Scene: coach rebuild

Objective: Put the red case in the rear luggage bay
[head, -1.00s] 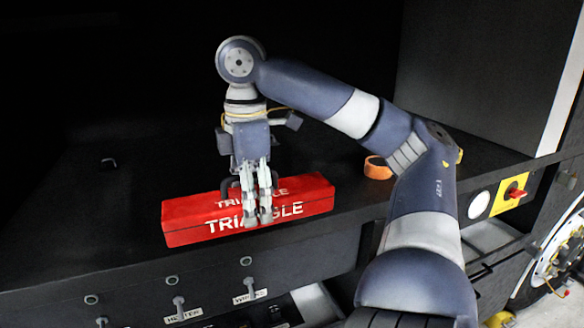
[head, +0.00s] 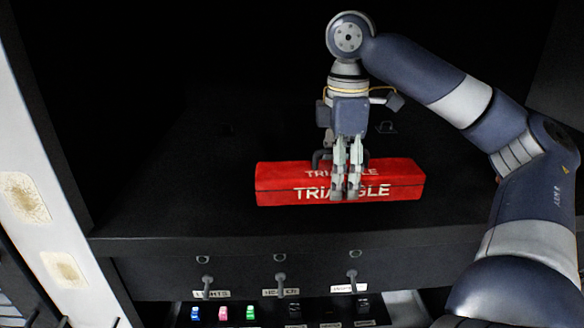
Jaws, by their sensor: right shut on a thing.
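The red case (head: 290,184) is a long box with "TRIANGLE" printed in white on its top and front. In the head view it is at the centre, over the black floor of the dark luggage bay (head: 180,215), behind its front edge. My right gripper (head: 346,192) points down over the case's middle and is shut on it, its fingers covering some letters. A dark handle shows beside the fingers. I cannot tell whether the case's underside touches the floor. My left gripper is not in view.
A pale post (head: 28,150) with worn patches bounds the bay on the left. Below the edge is a panel with labelled levers (head: 280,284) and several coloured switches (head: 223,313). The floor left of the case is clear.

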